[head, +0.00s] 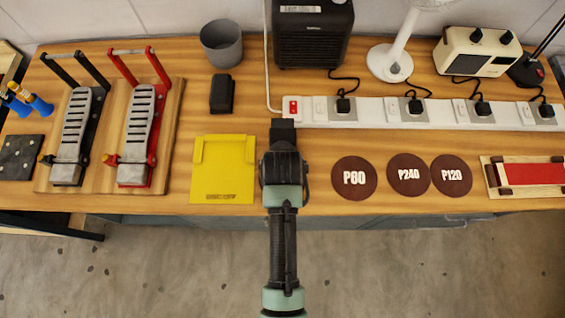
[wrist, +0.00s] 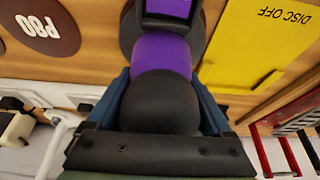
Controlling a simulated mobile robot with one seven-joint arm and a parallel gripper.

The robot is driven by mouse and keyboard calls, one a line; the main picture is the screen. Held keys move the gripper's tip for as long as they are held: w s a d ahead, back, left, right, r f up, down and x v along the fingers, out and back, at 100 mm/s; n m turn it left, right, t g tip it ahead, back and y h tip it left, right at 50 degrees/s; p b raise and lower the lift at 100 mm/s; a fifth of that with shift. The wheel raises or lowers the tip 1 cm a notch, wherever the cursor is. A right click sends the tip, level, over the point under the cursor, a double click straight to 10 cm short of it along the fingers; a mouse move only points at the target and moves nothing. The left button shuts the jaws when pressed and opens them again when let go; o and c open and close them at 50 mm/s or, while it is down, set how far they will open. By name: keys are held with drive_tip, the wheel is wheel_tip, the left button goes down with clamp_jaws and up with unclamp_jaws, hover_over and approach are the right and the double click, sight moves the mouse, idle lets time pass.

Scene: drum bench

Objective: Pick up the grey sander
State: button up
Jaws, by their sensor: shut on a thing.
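My gripper (wrist: 165,78) is shut on a sander (wrist: 163,55) with a purple band, a rounded black top and a dark round base. No grey shows on it in the wrist view. The blue fingers flank its body on both sides. In the head view my gripper (head: 284,135) is over the bench between the yellow plate and the round discs, and my arm hides most of the sander. I cannot tell whether its base touches the bench. No other sander is clearly visible.
A yellow plate (head: 222,185) marked DISC OFF lies just left. Brown discs P80 (head: 354,177), P240 (head: 408,175) and P120 (head: 451,175) lie right. A white power strip (head: 375,112) runs behind. Two pedals (head: 76,135) (head: 137,138) stand left on a wooden board.

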drive_tip(key=shift+w+r, duration=0.2)
drive_tip(key=shift+r, duration=0.1)
